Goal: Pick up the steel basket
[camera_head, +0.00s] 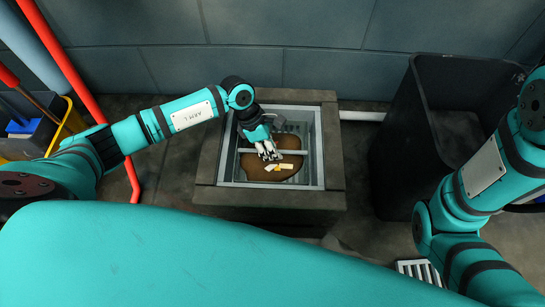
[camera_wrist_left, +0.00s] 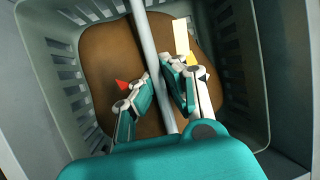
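The steel basket (camera_head: 312,149) is grey with slotted walls and sits inside a square stone-like basin (camera_head: 203,172). A bar-like handle (camera_head: 293,152) crosses it. My left gripper (camera_head: 268,155) reaches down into the basket from above. In the left wrist view the handle (camera_wrist_left: 146,40) runs between the fingers of my left gripper (camera_wrist_left: 157,85), which are drawn in close on both sides of it. The basket wall (camera_wrist_left: 240,55) surrounds the fingers. My right arm shows at the right, but its gripper is out of view.
Brown matter (camera_head: 252,166) lies in the basket with pale yellow pieces (camera_head: 283,167) and a red piece (camera_wrist_left: 122,85). A tall black bin (camera_head: 405,150) stands right of the basin. A red pipe (camera_head: 70,75) and a yellow-edged bucket (camera_head: 68,127) are at left. A wall is behind.

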